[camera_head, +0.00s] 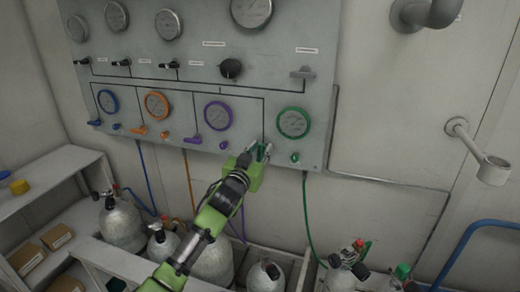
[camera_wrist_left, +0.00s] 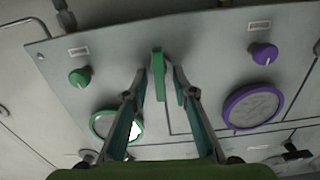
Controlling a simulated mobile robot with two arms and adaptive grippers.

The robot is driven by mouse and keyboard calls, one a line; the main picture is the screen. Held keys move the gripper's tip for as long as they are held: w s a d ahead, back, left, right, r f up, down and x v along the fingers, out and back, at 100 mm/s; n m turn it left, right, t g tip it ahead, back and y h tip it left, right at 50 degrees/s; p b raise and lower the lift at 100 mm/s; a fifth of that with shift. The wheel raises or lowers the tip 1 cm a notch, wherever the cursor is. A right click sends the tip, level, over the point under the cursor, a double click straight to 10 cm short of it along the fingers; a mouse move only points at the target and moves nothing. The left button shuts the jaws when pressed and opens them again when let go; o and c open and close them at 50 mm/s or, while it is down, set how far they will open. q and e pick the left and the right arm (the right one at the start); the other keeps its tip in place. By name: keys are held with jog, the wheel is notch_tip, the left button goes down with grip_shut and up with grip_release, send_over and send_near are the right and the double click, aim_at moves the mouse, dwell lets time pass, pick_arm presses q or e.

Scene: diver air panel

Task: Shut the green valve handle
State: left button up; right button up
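The green valve handle (camera_wrist_left: 158,75) is a flat bar, standing roughly upright in the left wrist view. In the head view it is a small green piece (camera_head: 261,152), partly hidden by my fingers, left of and below the green-rimmed gauge (camera_head: 293,122). My left gripper (camera_head: 258,150) is up at the panel. In the left wrist view its fingers (camera_wrist_left: 160,80) are apart, one on each side of the handle, with small gaps showing; contact is not visible. My right gripper is in neither view.
The grey panel (camera_head: 318,95) also carries blue (camera_head: 94,122), orange (camera_head: 139,130) and purple (camera_head: 193,139) handles left of my gripper. A green knob (camera_head: 295,158) is close on the right. Gas cylinders (camera_head: 123,225) and hoses are below. A wall bracket (camera_head: 490,168) juts out at right.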

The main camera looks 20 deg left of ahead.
pick_arm(q)
grip_shut()
dwell(0.3)
jog(key=m+p, duration=0.1)
jog(key=m, duration=0.2)
jog(key=shift+d, duration=0.15)
jog(key=m+p, duration=0.1)
jog(key=m, duration=0.2)
jog(key=shift+d+m, duration=0.15)
jog(key=shift+m, duration=0.15)
jog(key=shift+d+f+m+p, duration=0.15)
jog(key=shift+m+p, duration=0.25)
jog(key=shift+m, duration=1.35)
jog(key=shift+d+f+m+p, duration=0.1)
jog(key=shift+f+m+p, duration=0.25)
jog(key=shift+m, duration=1.45)
jog(key=shift+d+f+m+p, duration=0.15)
jog(key=shift+m+p, duration=0.3)
jog(key=shift+m, duration=1.3)
jog(key=shift+a, duration=0.1)
